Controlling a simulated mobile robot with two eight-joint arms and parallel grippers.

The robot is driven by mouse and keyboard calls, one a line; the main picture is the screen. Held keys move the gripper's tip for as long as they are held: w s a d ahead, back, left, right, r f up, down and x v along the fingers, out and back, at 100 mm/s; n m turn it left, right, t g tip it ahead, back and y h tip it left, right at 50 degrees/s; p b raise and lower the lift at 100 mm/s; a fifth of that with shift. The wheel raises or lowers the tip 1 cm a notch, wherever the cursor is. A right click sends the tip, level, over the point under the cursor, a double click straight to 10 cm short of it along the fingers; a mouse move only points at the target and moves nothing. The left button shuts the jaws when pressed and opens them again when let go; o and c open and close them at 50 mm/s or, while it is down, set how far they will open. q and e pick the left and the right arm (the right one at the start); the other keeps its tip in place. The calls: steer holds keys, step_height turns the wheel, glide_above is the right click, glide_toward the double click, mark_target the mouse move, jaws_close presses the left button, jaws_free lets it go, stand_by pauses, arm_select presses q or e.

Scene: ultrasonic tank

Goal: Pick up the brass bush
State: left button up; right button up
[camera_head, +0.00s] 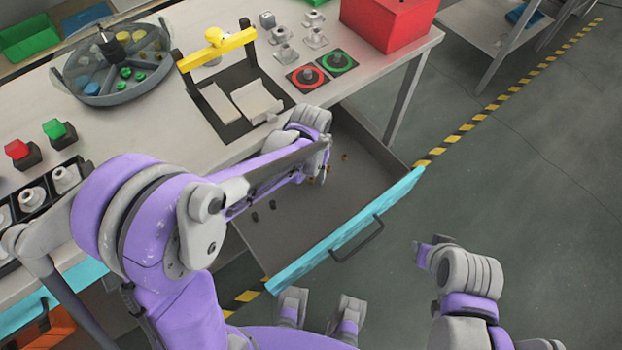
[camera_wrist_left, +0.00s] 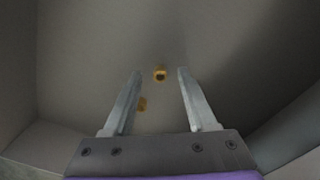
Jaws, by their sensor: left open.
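In the left wrist view a brass bush (camera_wrist_left: 160,75), a small gold ring with a dark hole, lies on the drawer floor, framed between the fingertips of my left gripper (camera_wrist_left: 160,72). The fingers are open and empty, and the bush is beyond them. A second brass piece (camera_wrist_left: 142,104) lies nearer the left finger. In the head view my left gripper (camera_head: 322,172) points down into the open drawer and partly hides the small parts there.
The open grey drawer has a cyan front (camera_head: 350,232) with a dark handle. Several dark small pieces (camera_head: 272,204) lie in it. The bench above holds a black fixture with a yellow bar (camera_head: 217,47), a round tray (camera_head: 112,98) and a red box (camera_head: 388,22).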

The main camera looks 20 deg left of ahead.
arm_select(q)
steer(key=shift+f, duration=0.3)
jaws_close()
stand_by(0.3)
